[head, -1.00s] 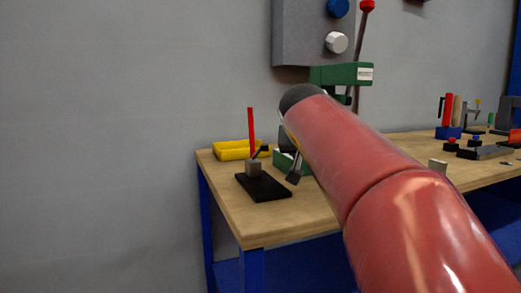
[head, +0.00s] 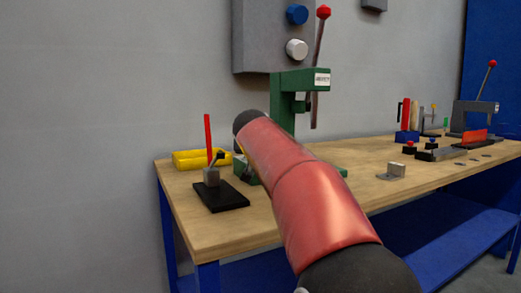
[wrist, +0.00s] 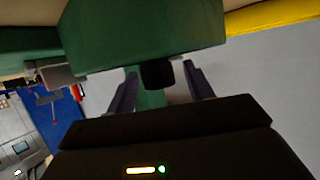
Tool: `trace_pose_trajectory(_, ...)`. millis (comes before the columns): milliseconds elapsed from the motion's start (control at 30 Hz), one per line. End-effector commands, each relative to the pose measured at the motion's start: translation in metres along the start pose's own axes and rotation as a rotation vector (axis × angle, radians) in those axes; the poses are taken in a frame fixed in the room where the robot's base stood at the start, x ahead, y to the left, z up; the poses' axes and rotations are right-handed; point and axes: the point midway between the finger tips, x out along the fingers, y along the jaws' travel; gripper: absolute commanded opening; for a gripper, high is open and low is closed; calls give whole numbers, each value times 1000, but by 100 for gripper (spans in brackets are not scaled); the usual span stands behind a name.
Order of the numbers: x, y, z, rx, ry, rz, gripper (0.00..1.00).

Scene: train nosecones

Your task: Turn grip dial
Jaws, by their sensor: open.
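No dial marked as the grip dial can be read. A blue knob (head: 297,14) and a white faceted knob (head: 296,49) sit on a grey wall box (head: 258,40) in the head view. In the wrist view my gripper (wrist: 160,78) is open, its two dark fingers apart. A short black cylinder (wrist: 157,74) shows between them, below a green body (wrist: 140,35). I cannot tell whether the fingers touch it. In the head view my red arm hides most of my gripper and the base of the green press (head: 290,100).
The wooden bench (head: 240,228) holds a black base (head: 222,197) with an upright red lever (head: 208,138), a yellow tray (head: 195,159) and a small metal block (head: 396,169). Several fixtures stand farther right. A press lever with a red knob (head: 323,12) rises beside the press.

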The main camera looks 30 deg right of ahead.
Motion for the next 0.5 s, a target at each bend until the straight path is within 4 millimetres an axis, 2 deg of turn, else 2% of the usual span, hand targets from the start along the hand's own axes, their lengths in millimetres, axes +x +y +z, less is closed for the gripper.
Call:
trace_pose_trajectory(200, 0, 0, 0, 0, 1, 0, 52)
trace_pose_trajectory(500, 0, 0, 0, 0, 0, 0, 13)
